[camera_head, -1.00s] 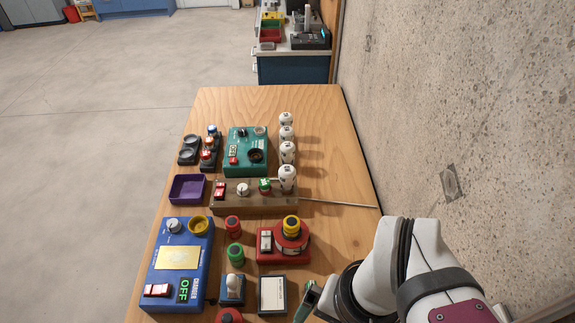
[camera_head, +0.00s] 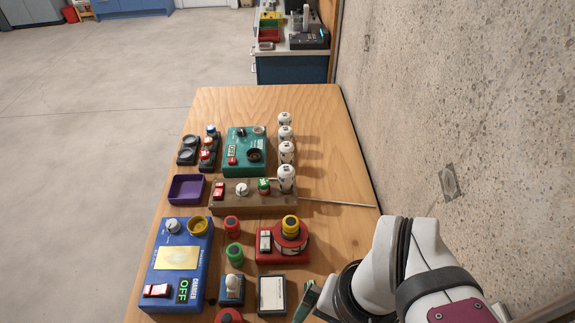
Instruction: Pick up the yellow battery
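The yellow battery (camera_head: 291,224), a short cylinder with a dark band, stands upright on the round part of a red device (camera_head: 270,258). A red cylinder (camera_head: 232,224) and a green cylinder (camera_head: 235,254) of similar shape stand on the table to its left. My gripper (camera_head: 308,297) is only partly visible at the bottom, nearer the camera than the yellow battery and apart from it. My arm hides much of it, and its opening does not show.
A blue charger box (camera_head: 180,290) reading OFF, with a yellow round socket (camera_head: 197,226), stands at left. A wooden switch block (camera_head: 280,205), a purple tray (camera_head: 187,188), a teal device (camera_head: 245,160) and several white bulbs stand farther back.

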